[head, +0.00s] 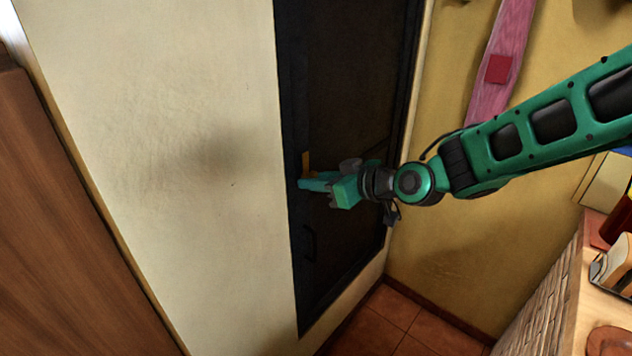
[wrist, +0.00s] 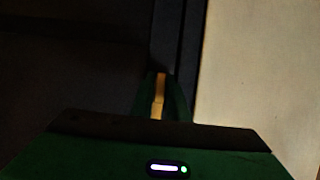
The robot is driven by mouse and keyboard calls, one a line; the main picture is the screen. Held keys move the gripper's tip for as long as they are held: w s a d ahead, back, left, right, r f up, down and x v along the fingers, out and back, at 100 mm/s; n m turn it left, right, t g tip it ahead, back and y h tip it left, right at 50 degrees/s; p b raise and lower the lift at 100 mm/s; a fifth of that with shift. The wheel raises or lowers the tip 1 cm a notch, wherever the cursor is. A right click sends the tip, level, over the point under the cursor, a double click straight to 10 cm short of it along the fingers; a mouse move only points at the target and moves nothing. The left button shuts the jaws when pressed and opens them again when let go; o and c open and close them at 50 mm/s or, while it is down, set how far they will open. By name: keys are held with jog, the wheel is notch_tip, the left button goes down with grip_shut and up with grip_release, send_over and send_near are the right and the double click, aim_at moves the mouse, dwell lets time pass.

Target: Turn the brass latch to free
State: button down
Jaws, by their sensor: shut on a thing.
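The brass latch (head: 306,160) is a small yellow-gold bar on the left edge of a dark door (head: 350,90) set in a cream wall. In the head view its visible part stands upright, just above my gripper's fingertips. My green gripper (head: 305,184) reaches in from the right and is shut on the latch. In the wrist view the latch (wrist: 159,88) runs between my two fingers (wrist: 160,104), near the door's edge. The fingers hide part of the latch in both views.
A dark handle (head: 308,243) sits lower on the door. Cream wall (head: 170,130) lies left of the door, with a brown wooden panel (head: 60,220) farther left. A brick counter (head: 560,300) with a toaster-like item (head: 614,262) stands at lower right. A pink board (head: 500,65) hangs on the yellow wall.

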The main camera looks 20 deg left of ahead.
jog(key=c, duration=1.8)
grip_release()
jog(key=shift+w+r, duration=0.1)
jog(key=shift+r, duration=0.2)
jog(key=shift+f, duration=0.15)
jog(key=shift+f, duration=0.1)
jog(key=shift+s, duration=0.2)
